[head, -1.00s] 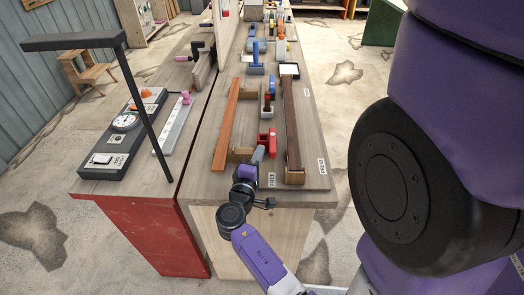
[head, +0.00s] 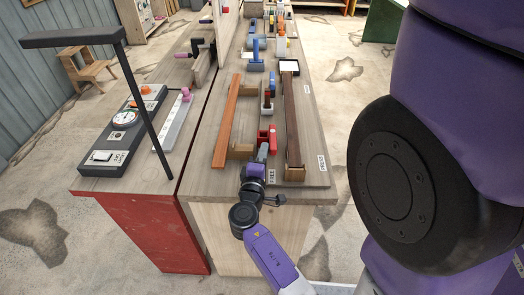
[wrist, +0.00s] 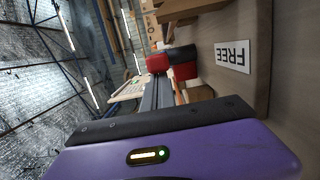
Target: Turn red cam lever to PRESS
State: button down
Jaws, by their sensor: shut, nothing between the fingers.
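The red cam lever (head: 270,137) is on the bench between an orange-brown strip and a dark brown strip. It also shows in the wrist view as a red and black shape (wrist: 184,70) just ahead of the fingers. My gripper (head: 262,151) is shut and empty, low over the bench at the near side of the lever. In the wrist view the finger ends (wrist: 154,92) overlap the lever's lower left, so I cannot tell whether they touch. A white FREE label (wrist: 233,57) lies beside the lever.
The orange-brown strip (head: 226,125) runs along the left, the dark brown strip (head: 291,115) along the right, with a wooden block at its near end. Blue clamps (head: 256,62) stand farther back. A grey panel with a gauge and a lamp post (head: 147,110) is on the left bench.

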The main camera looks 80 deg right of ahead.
aim_at(276, 152)
jog(key=shift+s+t, duration=0.15)
jog(key=shift+t, duration=0.15)
jog(key=shift+s+a+f+n+t+b, duration=0.1)
jog(key=shift+s+n+t+b, duration=0.3)
jog(key=shift+n+t, duration=0.3)
jog(key=shift+s+a+n+t+b, duration=0.1)
jog(key=shift+s+n+t+b, duration=0.15)
jog(key=shift+s+n+t, duration=0.45)
jog(key=shift+s+d+m+b, duration=0.2)
jog(key=shift+s+m+b, duration=0.1)
jog(key=shift+s+b, duration=0.4)
jog(key=shift+s, duration=0.15)
